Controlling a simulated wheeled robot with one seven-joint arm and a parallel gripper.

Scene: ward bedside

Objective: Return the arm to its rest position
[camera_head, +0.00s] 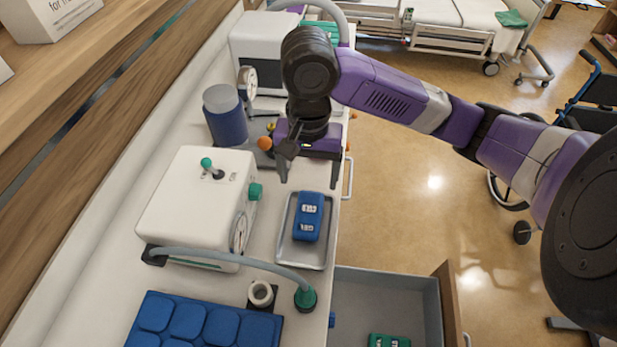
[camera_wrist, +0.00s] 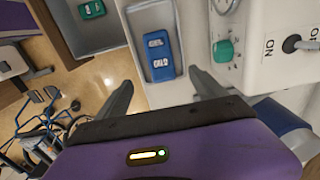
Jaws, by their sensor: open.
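My purple arm reaches in from the right in the head view. My gripper (camera_head: 309,170) hangs over the counter, with its fingers apart and nothing between them. In the wrist view my gripper (camera_wrist: 163,95) also shows its two dark fingers spread and empty. A blue box with white labels (camera_head: 308,216) lies in a metal tray (camera_head: 284,244), a little nearer the camera than the gripper. The blue box (camera_wrist: 159,56) and the tray (camera_wrist: 140,8) show beyond the fingertips in the wrist view. The fingers appear apart from both.
A white machine (camera_head: 195,200) with a hose stands left of the tray. A blue jar (camera_head: 225,120) and a white case (camera_head: 262,45) stand behind. An open drawer (camera_head: 385,290) holds a green box (camera_head: 389,341). A bed (camera_head: 450,25) and wheelchair (camera_head: 600,88) are beyond open floor.

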